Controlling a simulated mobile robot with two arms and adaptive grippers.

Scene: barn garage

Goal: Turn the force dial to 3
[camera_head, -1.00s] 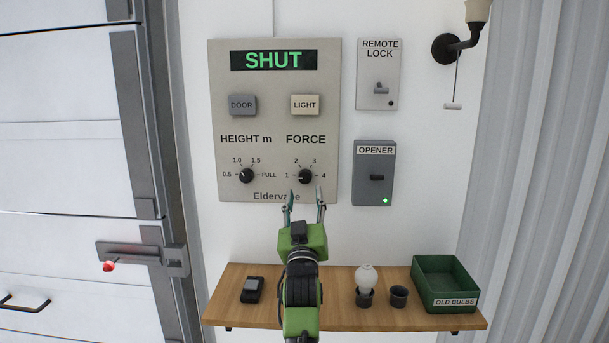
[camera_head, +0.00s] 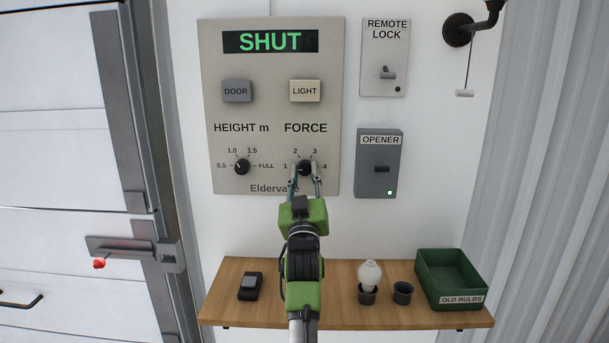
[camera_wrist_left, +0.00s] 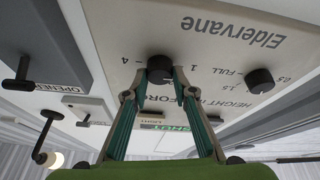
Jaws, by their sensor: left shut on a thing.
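The force dial (camera_head: 304,168) is a black round knob with marks 1 to 4, low on the right of the beige wall panel (camera_head: 328,60). My left gripper (camera_head: 304,171) is at the dial from below, its two fingers closed on the knob's sides. The left wrist view shows the fingertips against the dial (camera_wrist_left: 160,68) there too. The fingers partly cover the knob, and I cannot read where its pointer stands. The height dial (camera_head: 242,167) sits to its left, free of the gripper. My right gripper is not in view.
A wooden shelf (camera_head: 335,315) below holds a black remote (camera_head: 250,287), a bulb (camera_head: 370,273) in a cup, an empty cup (camera_head: 403,292) and a green bin (camera_head: 452,278). The opener box (camera_head: 378,178) and remote lock (camera_head: 384,75) are right of the panel.

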